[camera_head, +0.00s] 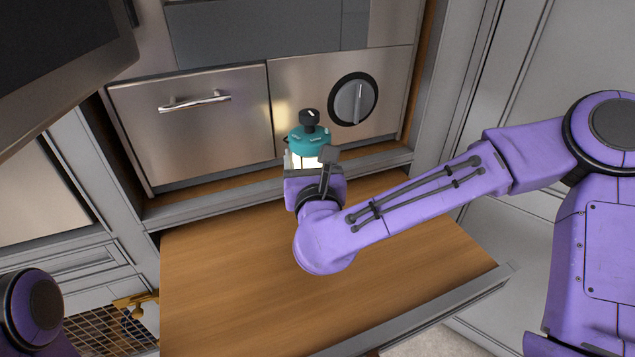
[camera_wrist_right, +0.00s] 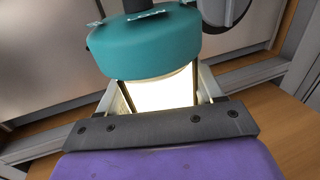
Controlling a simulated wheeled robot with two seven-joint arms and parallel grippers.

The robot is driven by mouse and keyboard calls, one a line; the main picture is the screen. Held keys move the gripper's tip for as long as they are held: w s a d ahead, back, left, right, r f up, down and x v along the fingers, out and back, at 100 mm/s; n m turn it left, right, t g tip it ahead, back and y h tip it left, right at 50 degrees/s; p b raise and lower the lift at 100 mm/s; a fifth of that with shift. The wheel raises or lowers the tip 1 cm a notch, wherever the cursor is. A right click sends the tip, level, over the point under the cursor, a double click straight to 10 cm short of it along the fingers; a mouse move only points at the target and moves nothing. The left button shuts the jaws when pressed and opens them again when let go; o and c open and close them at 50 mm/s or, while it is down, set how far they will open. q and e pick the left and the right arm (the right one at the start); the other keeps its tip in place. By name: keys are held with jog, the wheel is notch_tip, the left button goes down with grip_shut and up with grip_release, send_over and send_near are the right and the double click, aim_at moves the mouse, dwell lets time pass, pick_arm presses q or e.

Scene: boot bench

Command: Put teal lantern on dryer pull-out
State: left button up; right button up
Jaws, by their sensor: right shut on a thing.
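The teal lantern (camera_head: 309,142) is upright with a black knob on top and a glowing body, in the middle of the head view. My right gripper (camera_head: 303,162) is shut on its body, which hides the lower part of the lantern. In the right wrist view the teal cap (camera_wrist_right: 145,42) and bright glass stand just beyond the gripper (camera_wrist_right: 160,105). The dryer pull-out (camera_head: 230,270) is a wooden shelf with a grey rim, extended below the dryer front. The lantern is near its back edge; whether its base touches anything is hidden. My left gripper is not in view.
The dryer front has a drawer with a bar handle (camera_head: 194,101) and a round dial (camera_head: 353,100) close behind the lantern. The pull-out's wooden top is clear apart from my arm over it. A wire basket (camera_head: 110,330) is at the lower left.

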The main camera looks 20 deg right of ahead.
jog(key=f, duration=0.2)
jog(key=w+d+f, duration=0.1)
jog(key=f, duration=0.1)
jog(key=d+f, duration=0.1)
jog(key=f, duration=0.1)
jog(key=shift+w+d+f+b, duration=0.15)
jog(key=shift+w+f+b, duration=0.2)
jog(key=shift+w+b, duration=0.05)
jog(key=shift+s, duration=0.1)
